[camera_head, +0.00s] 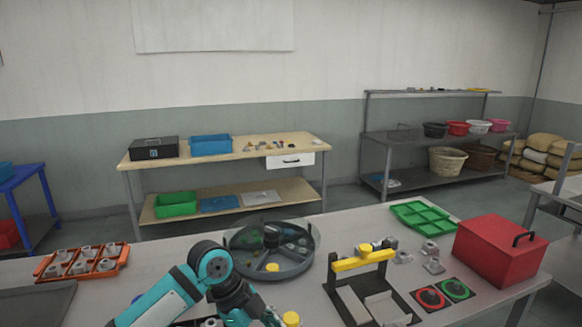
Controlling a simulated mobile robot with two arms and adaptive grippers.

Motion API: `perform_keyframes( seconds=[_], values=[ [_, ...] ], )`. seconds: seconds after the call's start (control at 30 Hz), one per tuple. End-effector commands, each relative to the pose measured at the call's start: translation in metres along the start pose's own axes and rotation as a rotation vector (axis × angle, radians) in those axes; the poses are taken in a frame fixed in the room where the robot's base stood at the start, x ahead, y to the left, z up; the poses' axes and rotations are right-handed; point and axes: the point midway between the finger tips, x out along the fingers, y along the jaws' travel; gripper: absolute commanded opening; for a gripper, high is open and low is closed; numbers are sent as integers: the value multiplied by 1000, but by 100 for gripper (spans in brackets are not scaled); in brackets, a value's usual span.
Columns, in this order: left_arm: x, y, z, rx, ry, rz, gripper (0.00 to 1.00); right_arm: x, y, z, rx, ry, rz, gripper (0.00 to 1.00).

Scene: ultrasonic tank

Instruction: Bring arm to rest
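My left arm, teal and dark grey, comes in from the lower left and bends at an elbow in front of the round tank. Its dark end, with my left gripper (272,318), is at the bottom edge, close to a small yellow-topped thing (291,319). The fingers are too small and cut off to show whether they are open or whether they hold anything. My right gripper is not in view. The round grey tank (295,272) stands on the table (350,220) behind the arm, with a yellow knob inside it.
An orange tray (38,271) with several metal parts lies at left. A yellow-and-black stand (348,264) is right of the tank. Shelves stand behind.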

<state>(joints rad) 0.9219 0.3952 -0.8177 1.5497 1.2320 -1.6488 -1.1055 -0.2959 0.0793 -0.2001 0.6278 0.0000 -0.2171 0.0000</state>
Motion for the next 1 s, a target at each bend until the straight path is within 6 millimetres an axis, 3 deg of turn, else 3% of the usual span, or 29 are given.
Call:
perform_keyframes(
  seconds=[0.33,0.57,0.67,0.8,1.0],
  values=[
    [40,27,-7,-120,13,-28,68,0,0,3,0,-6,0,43],
    [76,62,-14,-303,31,-79,68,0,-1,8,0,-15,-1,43],
    [92,85,-14,-440,41,-119,68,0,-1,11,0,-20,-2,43],
    [109,132,-5,-735,42,-204,68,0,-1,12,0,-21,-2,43],
    [110,198,24,-1136,-11,-326,68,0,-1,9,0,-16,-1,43]
  ],
)
